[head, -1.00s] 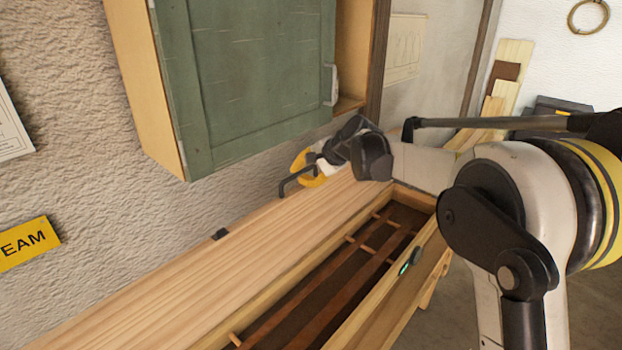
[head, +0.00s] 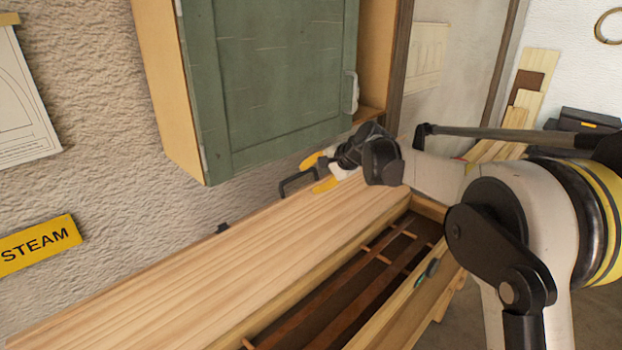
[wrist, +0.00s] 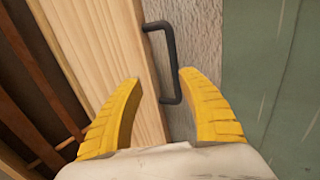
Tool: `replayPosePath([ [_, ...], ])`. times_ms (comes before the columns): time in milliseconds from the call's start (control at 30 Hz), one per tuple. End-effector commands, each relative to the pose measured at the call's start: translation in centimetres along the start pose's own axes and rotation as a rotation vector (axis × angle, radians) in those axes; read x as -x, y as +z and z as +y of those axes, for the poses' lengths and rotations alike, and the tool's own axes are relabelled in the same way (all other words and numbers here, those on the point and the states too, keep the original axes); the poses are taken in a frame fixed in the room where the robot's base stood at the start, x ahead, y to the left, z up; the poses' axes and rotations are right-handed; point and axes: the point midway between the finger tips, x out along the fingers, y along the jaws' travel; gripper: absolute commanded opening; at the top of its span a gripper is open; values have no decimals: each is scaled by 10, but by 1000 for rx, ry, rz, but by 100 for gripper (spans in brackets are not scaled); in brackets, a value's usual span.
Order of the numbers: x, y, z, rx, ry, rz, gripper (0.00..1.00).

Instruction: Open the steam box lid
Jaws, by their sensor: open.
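The steam box (head: 405,310) stands along the wall, with its dark slatted inside showing. Its pale wooden lid (head: 190,280) is swung back off the opening and leans toward the wall. A dark bar handle (head: 297,180) is on the lid's far edge, close to the wall; it also shows in the wrist view (wrist: 172,62). My gripper (head: 318,172) is at the handle's right end, its yellow fingers spread. In the wrist view my gripper (wrist: 158,78) is open, with the handle's near end in the gap between the fingertips. I cannot tell whether a finger touches it.
A green wall cabinet (head: 270,80) hangs just above and behind my gripper. A yellow STEAM sign (head: 38,245) is on the rough wall at left. Boards (head: 525,85) lean at the back right. A small dark green-lit piece (head: 427,272) is on the box's front rim.

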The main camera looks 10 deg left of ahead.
Motion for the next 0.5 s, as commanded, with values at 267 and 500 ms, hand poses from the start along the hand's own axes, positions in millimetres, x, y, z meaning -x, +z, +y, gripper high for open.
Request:
replayPosePath([
  [267, 40, 0, -1, -2, 0, 1, 47],
  [500, 71, 0, -1, -1, 0, 1, 47],
])
